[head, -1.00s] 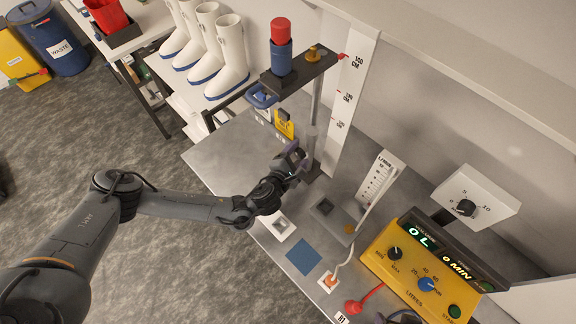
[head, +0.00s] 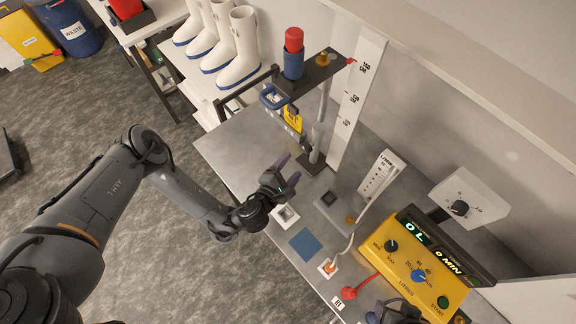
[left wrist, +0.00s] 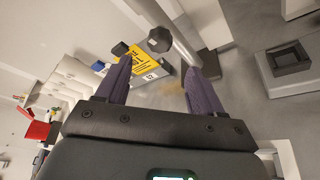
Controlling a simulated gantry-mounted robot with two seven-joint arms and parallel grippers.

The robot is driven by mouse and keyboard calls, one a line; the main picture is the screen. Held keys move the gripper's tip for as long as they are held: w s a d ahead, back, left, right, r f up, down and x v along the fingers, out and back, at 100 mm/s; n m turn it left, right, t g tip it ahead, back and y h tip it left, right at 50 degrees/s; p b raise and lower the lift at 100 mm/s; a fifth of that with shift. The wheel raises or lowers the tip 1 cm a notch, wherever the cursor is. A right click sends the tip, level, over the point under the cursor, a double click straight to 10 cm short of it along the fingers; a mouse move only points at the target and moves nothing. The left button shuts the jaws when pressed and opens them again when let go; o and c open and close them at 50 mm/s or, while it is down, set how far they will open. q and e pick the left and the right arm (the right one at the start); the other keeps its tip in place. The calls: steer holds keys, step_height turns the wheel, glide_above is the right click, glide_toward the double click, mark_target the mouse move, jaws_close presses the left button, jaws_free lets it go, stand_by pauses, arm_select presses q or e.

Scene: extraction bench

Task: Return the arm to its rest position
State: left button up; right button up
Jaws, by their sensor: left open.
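My left arm (head: 185,195) reaches in from the left of the head view. Its gripper (head: 287,170) hangs above the bench, in front of the foot of the height stand. In the left wrist view the two purple fingers of this gripper (left wrist: 158,88) are spread apart with nothing between them. A yellow tag (left wrist: 150,68) and a grey rod (left wrist: 178,42) show beyond the fingertips. Part of my right gripper (head: 400,312) shows at the bottom edge of the head view; its jaws cannot be made out.
The stand's shelf (head: 312,75) carries a red and blue cylinder (head: 293,52). The yellow control box (head: 425,270), a flow gauge (head: 381,175) and a blue pad (head: 305,244) are on the bench (head: 235,150). White boots (head: 240,50) stand at the back. Open floor lies left.

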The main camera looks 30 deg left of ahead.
arm_select(q)
steer(key=shift+s+a+r, duration=0.1)
steer(key=shift+s, duration=0.15)
stand_by(0.4)
